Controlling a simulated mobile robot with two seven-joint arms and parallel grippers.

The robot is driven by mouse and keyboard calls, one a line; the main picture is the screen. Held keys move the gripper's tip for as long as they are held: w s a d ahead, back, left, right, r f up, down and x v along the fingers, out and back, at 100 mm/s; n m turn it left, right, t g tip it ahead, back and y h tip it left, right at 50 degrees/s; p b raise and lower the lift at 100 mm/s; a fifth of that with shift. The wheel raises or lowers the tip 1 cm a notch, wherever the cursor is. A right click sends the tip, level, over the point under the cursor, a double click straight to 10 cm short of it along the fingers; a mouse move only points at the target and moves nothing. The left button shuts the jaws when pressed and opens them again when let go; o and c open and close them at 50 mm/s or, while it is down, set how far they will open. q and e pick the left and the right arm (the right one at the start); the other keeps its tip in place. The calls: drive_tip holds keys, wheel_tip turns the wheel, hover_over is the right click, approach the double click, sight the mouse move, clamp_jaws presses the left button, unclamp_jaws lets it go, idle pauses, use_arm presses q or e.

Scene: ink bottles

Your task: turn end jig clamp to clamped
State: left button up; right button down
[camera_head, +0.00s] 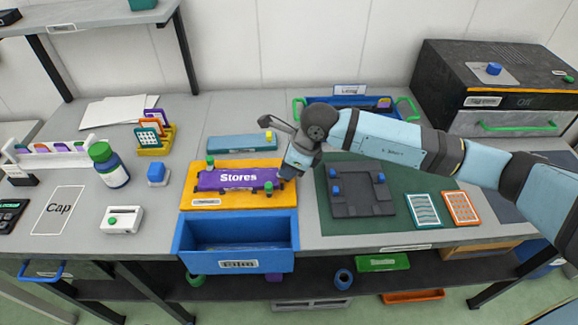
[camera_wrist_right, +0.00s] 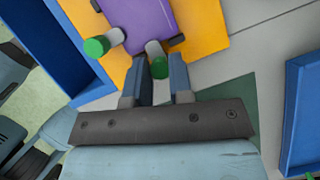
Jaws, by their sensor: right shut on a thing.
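A purple plate marked "Stores" (camera_head: 238,179) lies on the orange jig board (camera_head: 190,202). Green-knobbed clamps stand at its back left (camera_head: 210,161) and front right (camera_head: 268,187). My right gripper (camera_head: 287,173) is at the right end of the board and hides what it holds in the head view. In the right wrist view, the fingers of my right gripper (camera_wrist_right: 160,70) are shut on a grey clamp lever with a green knob (camera_wrist_right: 159,68), beside the plate's end. Another green-knobbed clamp (camera_wrist_right: 97,46) stands to its left. My left gripper is not in view.
An open blue drawer (camera_head: 188,242) juts out in front of the board. A teal box (camera_head: 240,142) with a yellow knob lies behind it. A green mat (camera_head: 340,226) with a dark fixture (camera_head: 358,208) is to the right. A blue tray (camera_head: 350,101) stands behind my right arm.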

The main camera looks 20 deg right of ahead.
drive_tip(key=c, duration=1.1)
unclamp_jaws()
drive_tip(key=shift+o, duration=0.4)
drive_tip(key=shift+d, duration=0.1)
drive_tip(key=v, duration=1.3)
drive_tip(key=shift+r, duration=0.4)
drive_tip(key=shift+d, duration=0.1)
